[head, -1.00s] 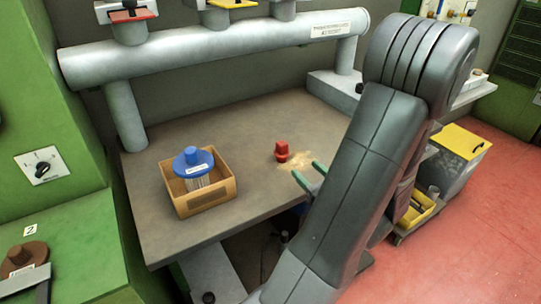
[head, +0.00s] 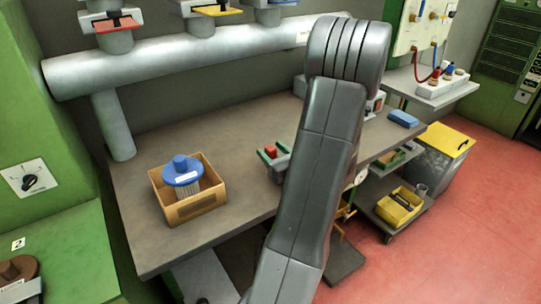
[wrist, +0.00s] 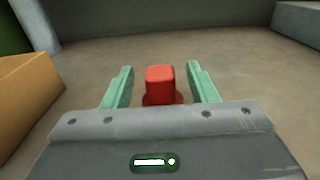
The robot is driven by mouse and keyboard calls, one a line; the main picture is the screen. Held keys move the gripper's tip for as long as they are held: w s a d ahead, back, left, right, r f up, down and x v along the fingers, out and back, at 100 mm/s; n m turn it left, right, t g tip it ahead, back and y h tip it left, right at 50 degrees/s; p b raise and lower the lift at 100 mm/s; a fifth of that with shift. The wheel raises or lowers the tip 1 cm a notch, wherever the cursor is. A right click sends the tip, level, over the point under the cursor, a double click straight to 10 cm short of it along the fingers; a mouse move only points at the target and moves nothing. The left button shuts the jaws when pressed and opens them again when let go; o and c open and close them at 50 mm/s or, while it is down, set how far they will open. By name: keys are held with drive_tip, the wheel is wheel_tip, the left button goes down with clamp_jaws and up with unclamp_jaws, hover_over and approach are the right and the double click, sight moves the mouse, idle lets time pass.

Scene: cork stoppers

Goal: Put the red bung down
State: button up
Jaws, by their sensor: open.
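The red bung (wrist: 160,85) stands upright on the grey-brown bench top, between the two green fingers of my gripper (wrist: 161,88) in the wrist view. Gaps show on both sides of it, so the fingers are open and not pressing on it. Its lower part is partly hidden by the gripper body. In the head view the red bung (head: 271,151) shows small between the finger tips, and my gripper (head: 271,155) is partly hidden behind my arm.
A cardboard box (head: 196,209) holding a blue-topped part (head: 182,171) stands left of the gripper; its side (wrist: 25,95) is close in the wrist view. A grey pipe (head: 180,48) runs along the back. A blue item (head: 403,118) lies at the right.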

drive_tip(key=shift+w+a, duration=0.35)
drive_tip(key=shift+w, duration=0.2)
drive_tip(key=c, duration=1.1)
drive_tip(key=shift+c, duration=0.2)
drive_tip(key=shift+r, duration=0.1)
